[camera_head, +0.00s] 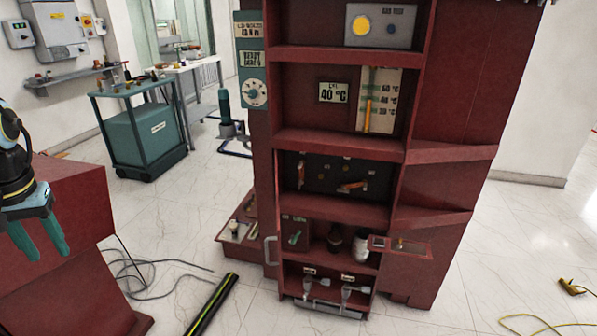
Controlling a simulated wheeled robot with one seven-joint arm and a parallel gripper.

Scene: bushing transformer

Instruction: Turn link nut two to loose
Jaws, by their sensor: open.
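A dark red cabinet holds several open shelves. On the dark panel (335,174) of its middle shelf are two copper-orange links, an upright one (301,172) on the left and a nearly level one (354,186) on the right. Small pale fittings sit around them, too small to tell which is link nut two or how it is turned. My gripper (44,249) is at the far left edge, well apart from the cabinet. Its two teal fingers point down, spread open and empty, beside a red block.
The red block (70,210) stands at the lower left. A black and yellow strip (213,304) and dark cables (150,272) lie on the floor before the cabinet. A small ledge (400,246) juts out at its lower right. A teal cart (140,135) stands behind.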

